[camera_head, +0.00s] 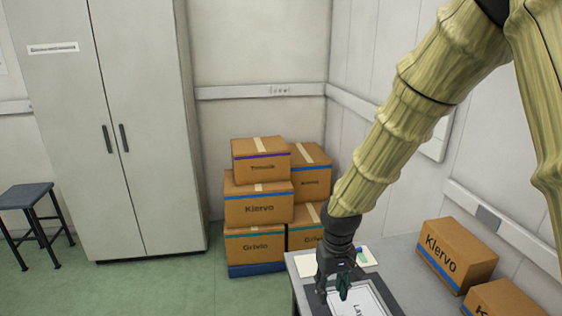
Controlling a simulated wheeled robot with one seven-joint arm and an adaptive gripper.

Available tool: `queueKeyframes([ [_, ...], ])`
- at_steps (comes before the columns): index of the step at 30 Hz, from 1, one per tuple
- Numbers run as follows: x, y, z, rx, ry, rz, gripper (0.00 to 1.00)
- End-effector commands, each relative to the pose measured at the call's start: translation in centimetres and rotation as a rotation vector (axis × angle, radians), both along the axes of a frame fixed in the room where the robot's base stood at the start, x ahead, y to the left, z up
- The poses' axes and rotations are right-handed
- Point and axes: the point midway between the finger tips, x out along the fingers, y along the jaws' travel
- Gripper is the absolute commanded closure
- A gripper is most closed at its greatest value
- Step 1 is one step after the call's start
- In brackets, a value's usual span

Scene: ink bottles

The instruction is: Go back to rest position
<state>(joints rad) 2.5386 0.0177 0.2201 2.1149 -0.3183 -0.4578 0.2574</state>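My gripper (336,289) hangs from the arm at the lower middle of the view and points down over the left end of the grey table (403,250). It is just above or beside a white sheet or mat with a dark border (362,301), printed with partly cut-off lettering. A small dark green shape (344,284) shows at the fingers. I cannot tell whether it is a bottle or part of the gripper, nor whether the fingers are closed on it. No ink bottle is clearly visible.
Cardboard boxes (458,254) (503,299) stand on the table's right side by the wall. A white paper (365,256) lies behind the gripper. More boxes (258,205) are stacked on the floor beyond the table. A cabinet (150,150) and a stool (27,197) stand at left.

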Motion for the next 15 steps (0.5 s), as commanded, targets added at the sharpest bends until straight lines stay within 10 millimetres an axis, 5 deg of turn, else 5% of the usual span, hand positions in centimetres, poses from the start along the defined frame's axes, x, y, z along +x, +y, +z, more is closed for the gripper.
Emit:
queueKeyframes([
  [15, -0.1, 0.0, -3.5, -0.001, 0.003, 0.0, 0.65],
])
